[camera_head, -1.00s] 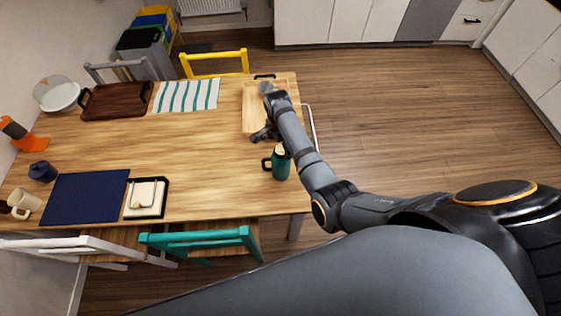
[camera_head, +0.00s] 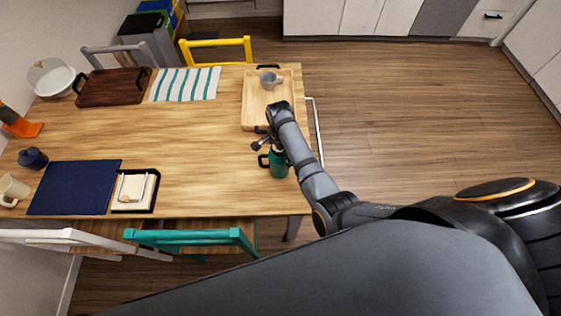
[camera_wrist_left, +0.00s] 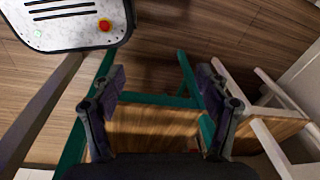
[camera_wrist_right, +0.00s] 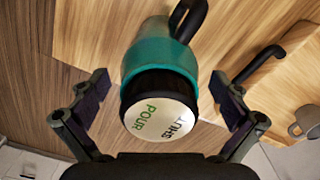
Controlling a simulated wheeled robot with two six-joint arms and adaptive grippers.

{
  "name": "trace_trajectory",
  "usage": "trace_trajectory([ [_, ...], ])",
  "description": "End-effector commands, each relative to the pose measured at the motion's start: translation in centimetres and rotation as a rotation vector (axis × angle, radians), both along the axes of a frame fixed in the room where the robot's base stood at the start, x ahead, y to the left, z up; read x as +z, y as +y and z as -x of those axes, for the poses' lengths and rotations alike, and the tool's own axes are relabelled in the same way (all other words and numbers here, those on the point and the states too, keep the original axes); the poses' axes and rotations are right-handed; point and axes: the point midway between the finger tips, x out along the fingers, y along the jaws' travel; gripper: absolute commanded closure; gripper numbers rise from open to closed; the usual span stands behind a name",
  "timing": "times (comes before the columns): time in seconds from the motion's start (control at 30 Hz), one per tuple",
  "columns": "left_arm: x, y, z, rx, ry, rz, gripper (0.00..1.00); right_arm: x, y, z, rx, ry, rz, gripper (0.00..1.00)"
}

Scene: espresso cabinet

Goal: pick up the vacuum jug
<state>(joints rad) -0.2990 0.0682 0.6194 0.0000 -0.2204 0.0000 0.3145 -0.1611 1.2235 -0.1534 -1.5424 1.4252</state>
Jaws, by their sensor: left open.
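The vacuum jug (camera_head: 278,164) is teal with a black handle on its left side. It stands upright near the table's right front edge. In the right wrist view the jug (camera_wrist_right: 160,65) shows its cream lid (camera_wrist_right: 160,118), marked POUR and SHUT, between the spread fingers. My right gripper (camera_head: 258,142) is open just above and beside the jug; it also shows in the right wrist view (camera_wrist_right: 165,100), not closed on it. My left gripper (camera_wrist_left: 165,85) is open and empty, over a teal chair (camera_wrist_left: 150,99); it is not seen in the head view.
A wooden tray (camera_head: 255,110) with a grey cup (camera_head: 270,79) lies behind the jug. A teal chair (camera_head: 190,237) and white chair (camera_head: 70,240) stand at the front edge. A navy mat (camera_head: 75,188) and black napkin holder (camera_head: 153,202) lie left. The table's middle is clear.

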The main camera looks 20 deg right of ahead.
Motion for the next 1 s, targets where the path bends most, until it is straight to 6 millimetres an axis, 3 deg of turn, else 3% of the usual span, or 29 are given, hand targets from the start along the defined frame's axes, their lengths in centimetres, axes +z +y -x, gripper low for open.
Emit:
trace_trajectory([
  [0.03,0.1,0.3,-0.2,-0.002,-0.003,-0.004,0.25,0.1,0.0,0.0,0.000,0.000,-0.001,0.06],
  [0.27,0.2,1.7,-0.2,-0.007,-0.003,-0.021,0.25,0.0,0.0,0.0,0.000,0.000,0.000,0.37],
  [0.63,0.1,0.6,-0.1,-0.002,-0.001,-0.007,0.25,-0.1,-0.1,0.1,0.000,0.002,0.001,0.87],
  [1.0,0.0,0.6,0.1,-0.002,0.001,-0.007,0.25,0.8,0.0,-0.1,0.000,-0.003,0.000,0.87],
])
